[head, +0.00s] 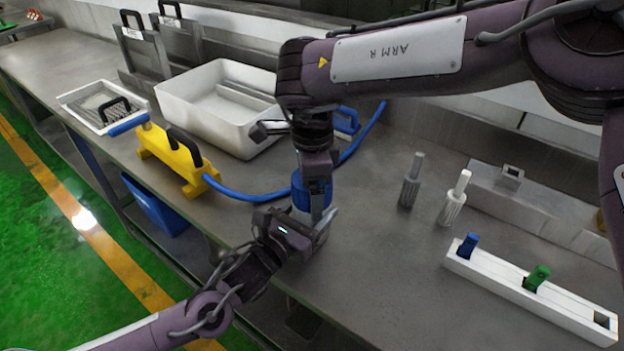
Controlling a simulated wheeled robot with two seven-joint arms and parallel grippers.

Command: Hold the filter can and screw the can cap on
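The filter can (299,214) stands upright on the steel bench near the middle of the head view, mostly hidden by my grippers. My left gripper (318,228) comes in from the lower left, low at the can, with its fingers around the body. The blue can cap (301,190) is at the top of the can, directly above the body. I cannot tell whether it is seated or how far it is turned. My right gripper (317,186) points straight down from above, with its fingers at the cap and closed on it.
A yellow block-shaped tool (172,160) with a blue hose (245,192) lies left of the can, before a white tub (205,105). The bench between is clear.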

